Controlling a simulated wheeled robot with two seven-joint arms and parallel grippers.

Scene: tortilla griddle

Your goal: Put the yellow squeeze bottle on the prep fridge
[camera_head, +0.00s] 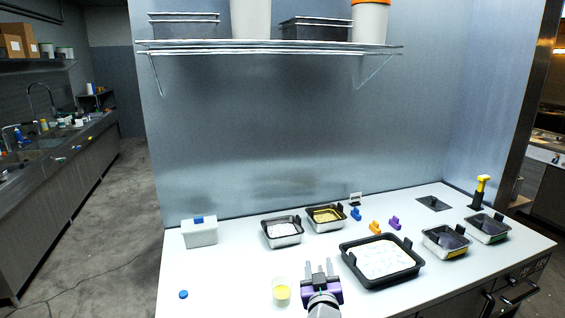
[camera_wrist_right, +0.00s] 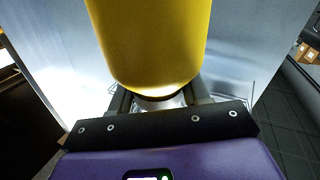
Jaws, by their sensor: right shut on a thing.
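My right gripper (camera_head: 321,268) is above the front middle of the white worktop. In the right wrist view its fingers (camera_wrist_right: 160,98) are shut at the narrow dark end of the yellow squeeze bottle (camera_wrist_right: 150,40). The bottle's wide yellow body fills the top of that view, close to the camera. My left gripper is not in view.
A white box (camera_head: 199,232) and a blue cap (camera_head: 183,294) are left. The left worktop is mostly clear.

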